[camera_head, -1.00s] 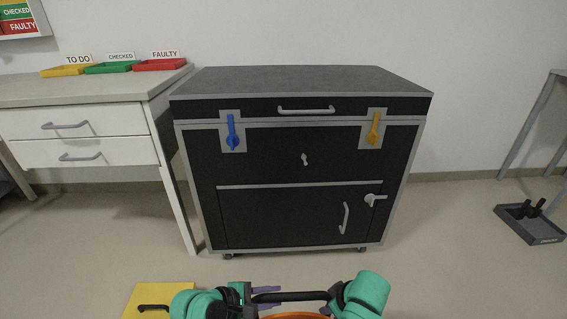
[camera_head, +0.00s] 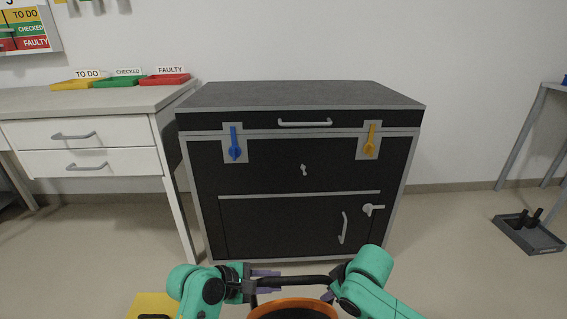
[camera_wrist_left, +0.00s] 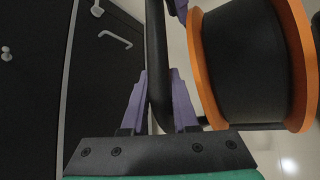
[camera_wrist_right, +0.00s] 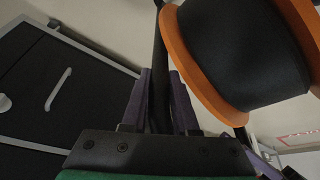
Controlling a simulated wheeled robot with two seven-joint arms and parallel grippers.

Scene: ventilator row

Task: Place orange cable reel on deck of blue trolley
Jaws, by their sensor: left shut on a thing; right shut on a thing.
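The orange cable reel (camera_head: 295,303) is at the bottom of the head view, with orange flanges and a dark drum; its lower part is cut off. A black bar handle (camera_head: 292,281) runs across it. My left gripper (camera_head: 264,281) is shut on the left part of the bar, and my right gripper (camera_head: 329,290) on the right part. In the left wrist view, the purple fingers (camera_wrist_left: 160,95) clasp the bar, with the reel (camera_wrist_left: 245,65) beside them. The right wrist view shows the same for the right fingers (camera_wrist_right: 160,95) and reel (camera_wrist_right: 240,50). No blue trolley is recognisable.
A black cabinet (camera_head: 290,165) with grey edging stands ahead. A white drawer bench (camera_head: 85,130) with labelled trays is at left. A yellow object (camera_head: 150,305) lies low at left. A grey tray (camera_head: 528,235) is on the floor at right, near a grey table frame (camera_head: 520,135).

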